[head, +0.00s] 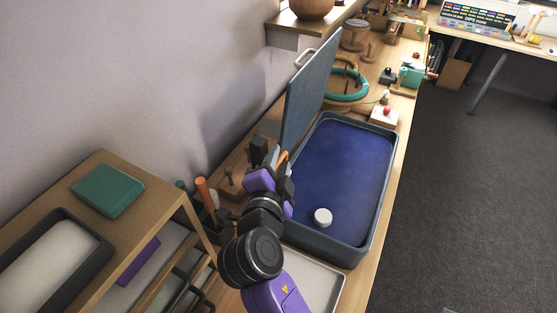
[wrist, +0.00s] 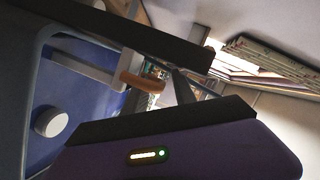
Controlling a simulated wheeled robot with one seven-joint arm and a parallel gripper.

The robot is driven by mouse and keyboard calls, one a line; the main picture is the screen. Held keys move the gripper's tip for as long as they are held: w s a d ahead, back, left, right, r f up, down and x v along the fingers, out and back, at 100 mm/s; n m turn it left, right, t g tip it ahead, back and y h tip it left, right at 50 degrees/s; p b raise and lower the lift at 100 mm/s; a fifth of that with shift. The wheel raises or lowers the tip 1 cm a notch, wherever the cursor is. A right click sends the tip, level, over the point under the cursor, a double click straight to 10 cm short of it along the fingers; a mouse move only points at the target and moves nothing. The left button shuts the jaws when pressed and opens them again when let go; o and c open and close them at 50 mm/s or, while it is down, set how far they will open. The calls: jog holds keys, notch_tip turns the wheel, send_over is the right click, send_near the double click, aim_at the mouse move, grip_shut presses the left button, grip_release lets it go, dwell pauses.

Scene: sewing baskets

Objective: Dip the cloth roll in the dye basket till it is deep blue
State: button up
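The dye basket (head: 366,232) is a dark blue-grey rectangular tub with flat deep blue inside. A short white cylinder (head: 322,217) stands in the blue near its front end; it also shows in the wrist view (wrist: 50,121). It may be the cloth roll, but I cannot tell for sure; its visible surface is white. My gripper (head: 275,165) is at the tub's left edge, beside the raised lid (head: 309,95). In the wrist view my gripper (wrist: 230,86) has its dark fingers wide apart. An orange-brown grip on a pale bar (wrist: 142,82) shows between them, with no visible contact.
The lid stands upright along the tub's left side. A wooden shelf unit (head: 150,175) with a green box (head: 107,190) is at the left. A pale tray (head: 318,283) lies in front of the tub. A teal ring (head: 347,88) and small tools are behind it.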

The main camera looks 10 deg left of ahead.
grip_shut()
jog(key=shift+a+r, duration=0.1)
jog(key=shift+a, duration=0.05)
dwell(1.1)
